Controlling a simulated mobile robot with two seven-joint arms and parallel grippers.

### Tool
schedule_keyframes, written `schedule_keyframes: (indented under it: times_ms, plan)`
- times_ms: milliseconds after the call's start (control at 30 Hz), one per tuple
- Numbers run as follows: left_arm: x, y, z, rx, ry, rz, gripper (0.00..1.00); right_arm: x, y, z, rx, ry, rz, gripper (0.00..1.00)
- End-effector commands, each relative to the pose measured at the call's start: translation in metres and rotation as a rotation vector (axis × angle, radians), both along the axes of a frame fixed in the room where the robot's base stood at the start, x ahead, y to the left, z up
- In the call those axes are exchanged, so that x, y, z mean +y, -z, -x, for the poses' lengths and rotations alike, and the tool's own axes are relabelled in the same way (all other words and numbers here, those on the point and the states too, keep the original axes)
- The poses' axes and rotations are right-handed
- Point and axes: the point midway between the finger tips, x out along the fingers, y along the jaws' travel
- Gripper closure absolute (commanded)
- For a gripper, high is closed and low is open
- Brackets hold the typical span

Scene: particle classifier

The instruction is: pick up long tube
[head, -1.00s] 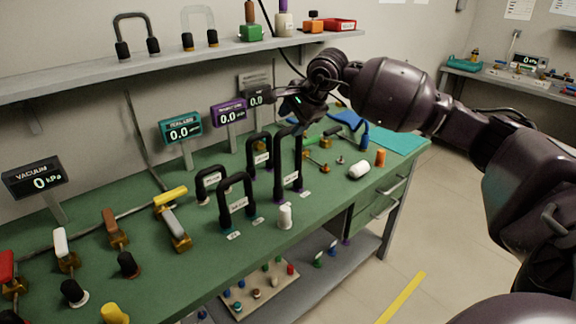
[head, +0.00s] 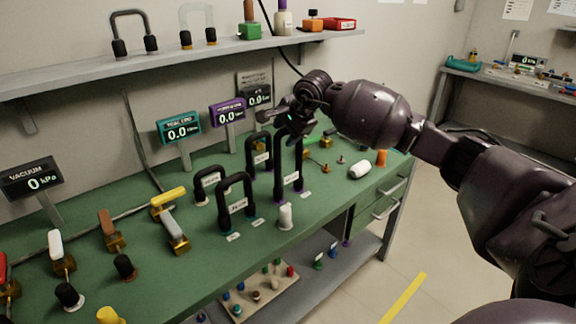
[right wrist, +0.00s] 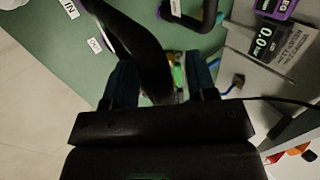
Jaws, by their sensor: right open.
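The long tube (head: 279,176) is the tall black inverted U standing upright on the green bench, with a white label on it. My right gripper (head: 282,124) is at its top, and the hand hides part of the tube's upper bend. In the right wrist view the dark tube (right wrist: 130,32) runs up to the space between the two blue-grey fingers of the open gripper (right wrist: 160,82). I cannot tell whether they touch it. My left gripper is not in view.
Shorter black U tubes (head: 236,204) stand close to the left. A white stopper (head: 285,216) stands in front. Display stands (head: 180,130) line the back, below a wall shelf (head: 190,58). Valves (head: 174,232) and knobs fill the left of the green bench (head: 190,265).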

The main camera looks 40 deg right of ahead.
Motion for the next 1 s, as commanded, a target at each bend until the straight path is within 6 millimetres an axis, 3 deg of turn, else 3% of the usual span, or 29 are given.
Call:
schedule_keyframes:
  times_ms: [100, 367, 700, 1000]
  plan:
    - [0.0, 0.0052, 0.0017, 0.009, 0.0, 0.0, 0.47, 0.0015, 0.0142, -0.0085, 0.003, 0.0, -0.002, 0.48]
    - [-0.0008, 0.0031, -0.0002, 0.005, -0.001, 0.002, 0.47, 0.0013, 0.0144, -0.0102, -0.001, -0.001, 0.0, 0.48]
    - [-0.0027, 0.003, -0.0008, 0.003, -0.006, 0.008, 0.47, 0.0013, 0.0148, -0.01, 0.0, 0.0, 0.0, 1.0]
    - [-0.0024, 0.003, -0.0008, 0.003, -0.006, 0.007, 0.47, 0.0013, 0.0142, -0.0102, -0.001, -0.001, 0.0, 1.0]
